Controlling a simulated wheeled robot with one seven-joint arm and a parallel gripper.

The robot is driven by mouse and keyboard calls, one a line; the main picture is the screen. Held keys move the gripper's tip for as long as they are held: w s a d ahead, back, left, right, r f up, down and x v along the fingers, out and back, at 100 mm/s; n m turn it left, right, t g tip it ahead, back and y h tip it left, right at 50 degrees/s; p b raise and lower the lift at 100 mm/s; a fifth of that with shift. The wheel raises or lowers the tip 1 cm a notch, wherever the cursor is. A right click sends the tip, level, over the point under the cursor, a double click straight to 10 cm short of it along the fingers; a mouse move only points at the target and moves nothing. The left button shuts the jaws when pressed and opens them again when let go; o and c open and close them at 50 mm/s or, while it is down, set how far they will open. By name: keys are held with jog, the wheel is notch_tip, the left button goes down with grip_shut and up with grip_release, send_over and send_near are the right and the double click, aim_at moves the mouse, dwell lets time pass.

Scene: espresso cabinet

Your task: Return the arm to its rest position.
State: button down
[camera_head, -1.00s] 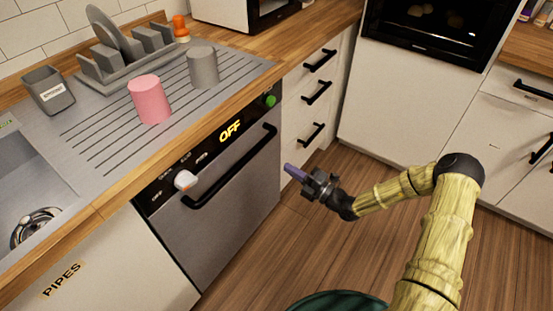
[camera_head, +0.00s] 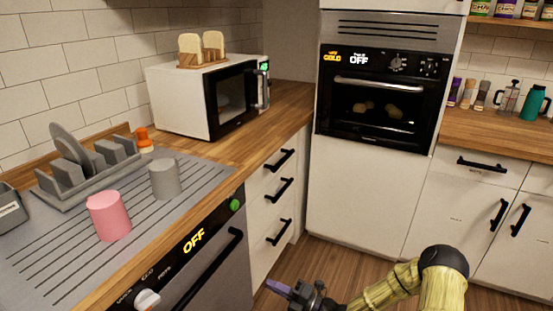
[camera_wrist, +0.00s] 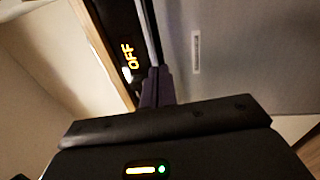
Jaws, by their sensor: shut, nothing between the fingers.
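My gripper (camera_head: 275,288) is at the bottom of the head view, in front of the dishwasher (camera_head: 205,285) and low, below the counter top. Its purple fingers are shut with nothing held. My yellow arm runs from it to the lower right, with a black elbow joint. In the wrist view the dark fingers (camera_wrist: 157,88) are together, and the dishwasher's lit OFF panel (camera_wrist: 128,58) shows just beyond them to the upper left.
A pink cup (camera_head: 109,216) and a grey cup (camera_head: 165,179) stand upside down on the drainboard beside a dish rack (camera_head: 85,170). A microwave (camera_head: 205,97) carries bread on top. The oven (camera_head: 385,95) is shut. Open wooden floor (camera_head: 335,262) lies beyond my gripper.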

jog(key=s+r+n+g+h, duration=0.2)
jog(key=s+n+g+h, duration=0.4)
jog(key=s+n+g, duration=0.95)
jog(key=s+d+r+n+t+h, duration=0.2)
jog(key=d+r+n+t+h, duration=0.4)
jog(key=d+n+h, duration=0.85)
notch_tip(320, 180, up, 30)
jog(key=d+n+t+y+p, duration=0.1)
jog(key=n+t+p, duration=0.3)
jog(key=n+p, duration=0.6)
jog(key=y+p, duration=0.1)
jog(key=p, duration=1.3)
jog(key=shift+s+d+r+n+y, duration=0.15)
jog(key=shift+n+y, duration=0.15)
jog(key=shift+y, duration=0.05)
jog(key=shift+d, duration=0.1)
jog(key=shift+a, duration=0.2)
